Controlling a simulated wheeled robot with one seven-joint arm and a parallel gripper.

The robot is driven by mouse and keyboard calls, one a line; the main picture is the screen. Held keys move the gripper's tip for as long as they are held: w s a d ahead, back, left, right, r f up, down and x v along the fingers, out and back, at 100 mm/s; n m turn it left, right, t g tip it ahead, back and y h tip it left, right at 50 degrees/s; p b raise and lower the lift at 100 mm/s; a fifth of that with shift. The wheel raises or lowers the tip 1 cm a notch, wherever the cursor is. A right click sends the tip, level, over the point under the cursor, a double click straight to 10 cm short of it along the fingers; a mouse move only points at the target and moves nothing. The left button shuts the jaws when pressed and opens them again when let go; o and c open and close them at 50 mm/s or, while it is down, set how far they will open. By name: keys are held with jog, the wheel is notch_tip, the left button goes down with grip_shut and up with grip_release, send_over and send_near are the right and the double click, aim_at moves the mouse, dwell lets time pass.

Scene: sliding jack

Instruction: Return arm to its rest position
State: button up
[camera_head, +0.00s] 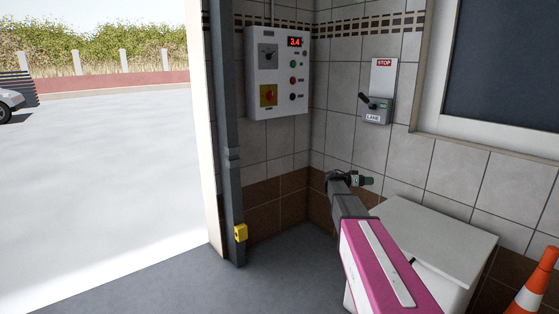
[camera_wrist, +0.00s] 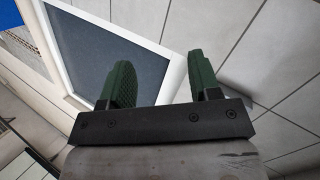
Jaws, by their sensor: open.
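My magenta and dark grey arm (camera_head: 380,262) reaches up from the lower right of the head view. My gripper (camera_head: 364,181) is at its far end, with green fingers pointing to the right, in front of the tiled wall and above the white cabinet. In the wrist view my gripper (camera_wrist: 160,78) shows two green padded fingers standing apart with nothing between them. It is open and empty. In the head view the fingers are small, so their distance from the wall cannot be told.
A control box (camera_head: 278,72) reading 3.4 and a STOP lever box (camera_head: 379,92) hang on the wall. A white cabinet (camera_head: 455,238) stands by the arm, with an orange cone (camera_head: 535,285) at right. A dark post (camera_head: 228,130) edges the doorway. Floor at left is clear.

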jog(key=s+a+f+n+g+y, duration=0.1)
jog(key=s+a+f+n+y, duration=0.15)
jog(key=s+f, duration=0.35)
jog(key=s+a+f+n+y, duration=0.1)
jog(key=s+a+f+y, duration=0.2)
jog(key=s+f, duration=0.35)
jog(key=s+a+f+n+y, duration=0.2)
jog(key=s+a, duration=0.3)
jog(key=s, duration=0.3)
jog(key=s+a+f+n+g+y, duration=0.1)
jog(key=s+a+f+n+y, duration=0.2)
jog(key=s, duration=0.6)
jog(key=s+a+f+n+g+y, duration=0.1)
jog(key=s+a+f+n+y, duration=0.1)
jog(key=s+a+y, duration=0.4)
jog(key=s+a, duration=0.2)
jog(key=shift+s+a+f+n, duration=0.25)
jog(key=shift+a+f+n, duration=0.05)
jog(key=shift+a+n, duration=0.1)
